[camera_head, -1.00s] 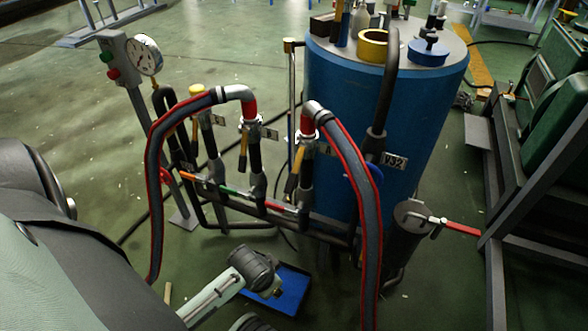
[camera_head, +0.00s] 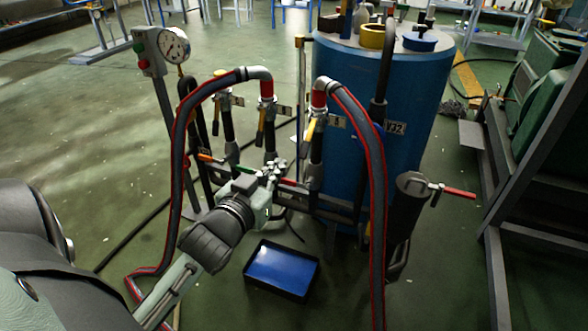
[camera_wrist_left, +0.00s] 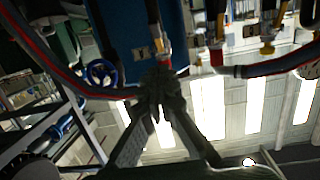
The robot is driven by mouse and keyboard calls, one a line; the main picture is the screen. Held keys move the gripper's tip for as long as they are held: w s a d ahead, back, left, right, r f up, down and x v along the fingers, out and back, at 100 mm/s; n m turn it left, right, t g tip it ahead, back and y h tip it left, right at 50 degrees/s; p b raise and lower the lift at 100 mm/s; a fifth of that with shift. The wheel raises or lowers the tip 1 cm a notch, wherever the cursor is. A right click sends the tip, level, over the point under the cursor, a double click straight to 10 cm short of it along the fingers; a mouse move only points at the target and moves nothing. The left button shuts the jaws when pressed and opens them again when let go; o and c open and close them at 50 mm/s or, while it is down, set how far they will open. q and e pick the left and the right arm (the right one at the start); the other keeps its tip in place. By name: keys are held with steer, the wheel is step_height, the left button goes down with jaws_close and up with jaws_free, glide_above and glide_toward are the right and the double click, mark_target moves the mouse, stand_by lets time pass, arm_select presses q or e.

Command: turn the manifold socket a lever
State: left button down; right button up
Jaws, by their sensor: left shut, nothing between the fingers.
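The pipe manifold (camera_head: 335,208) stands in front of the blue tank, with upright sockets carrying small yellow levers. These levers hang beside the left socket (camera_head: 216,122), the middle socket (camera_head: 260,130) and the right socket (camera_head: 310,131). I cannot read which one is socket a. My left gripper (camera_head: 273,168) is shut and empty, in front of the manifold below the middle socket. Its shut fingers (camera_wrist_left: 160,84) show in the left wrist view; contact cannot be told. My right gripper is out of view.
Two grey-red hoses, left (camera_head: 178,160) and right (camera_head: 377,200), arch down from the sockets on either side of my arm. A blue tray (camera_head: 282,268) lies on the floor below. A gauge stand (camera_head: 160,90) is left; a red-handled valve (camera_head: 458,192) is right.

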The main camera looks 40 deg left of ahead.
arm_select(q)
glide_toward(305, 144)
step_height(305, 144, up, 3)
steer(key=w, duration=0.3)
steer(key=w+f, duration=0.1)
steer(key=a+f, duration=0.1)
steer(key=w+f+b, duration=0.1)
steer(key=shift+w+a+f, duration=0.2)
steer(key=shift+w+f, duration=0.1)
steer(key=shift+f, duration=0.1)
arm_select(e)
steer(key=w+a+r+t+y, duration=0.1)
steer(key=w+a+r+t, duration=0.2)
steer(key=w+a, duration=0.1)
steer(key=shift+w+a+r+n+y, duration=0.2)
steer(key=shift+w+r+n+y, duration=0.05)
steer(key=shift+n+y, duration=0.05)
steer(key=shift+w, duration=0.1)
